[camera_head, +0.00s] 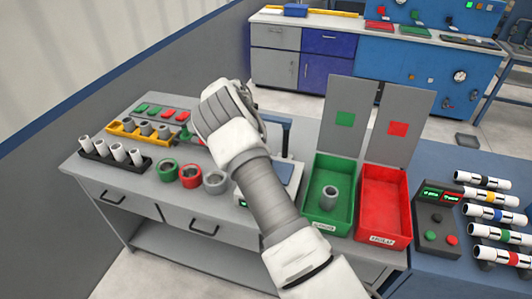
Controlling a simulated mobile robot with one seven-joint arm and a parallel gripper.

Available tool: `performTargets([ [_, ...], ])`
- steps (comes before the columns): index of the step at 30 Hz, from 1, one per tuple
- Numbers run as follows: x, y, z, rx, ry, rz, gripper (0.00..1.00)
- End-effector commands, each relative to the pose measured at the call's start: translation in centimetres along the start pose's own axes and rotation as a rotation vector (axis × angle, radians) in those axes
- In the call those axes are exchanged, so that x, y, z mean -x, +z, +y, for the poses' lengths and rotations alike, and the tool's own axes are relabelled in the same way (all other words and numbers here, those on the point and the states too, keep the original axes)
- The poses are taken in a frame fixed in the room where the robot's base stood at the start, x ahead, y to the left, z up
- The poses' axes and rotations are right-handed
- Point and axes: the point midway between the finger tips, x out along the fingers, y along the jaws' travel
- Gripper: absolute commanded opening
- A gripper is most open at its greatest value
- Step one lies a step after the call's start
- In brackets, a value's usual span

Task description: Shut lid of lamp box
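A green box (328,218) and a red box (381,222) stand side by side on the bench, right of my arm. Both stand open, with the green box's grey lid (349,97) and the red box's grey lid (400,125) upright behind them. The green lid carries a green square, the red lid a red square. A grey pipe piece (329,198) stands in the green box; the red box looks empty. I cannot tell which is the lamp box. The end of my arm with my gripper (222,112) is left of both lids and apart from them; its fingers are hidden.
Three rings (190,176), a black rack of white pipes (112,153) and a yellow rack (139,128) stand left of my arm. A control box (436,228) with buttons and striped pipes (497,212) lie right of the red box. My arm hides part of a scale-like device (287,175).

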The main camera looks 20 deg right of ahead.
Motion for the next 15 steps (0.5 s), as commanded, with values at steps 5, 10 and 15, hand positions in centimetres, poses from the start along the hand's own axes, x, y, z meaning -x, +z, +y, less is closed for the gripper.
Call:
performTargets([
  [5, -0.57, 0.52, 0.02, 0.000, -0.001, -0.001, 0.00],
  [10, -0.67, 0.65, 0.04, 0.000, 0.000, -0.001, 0.00],
  [15, -0.72, 0.68, 0.06, 0.000, 0.001, -0.001, 0.00],
])
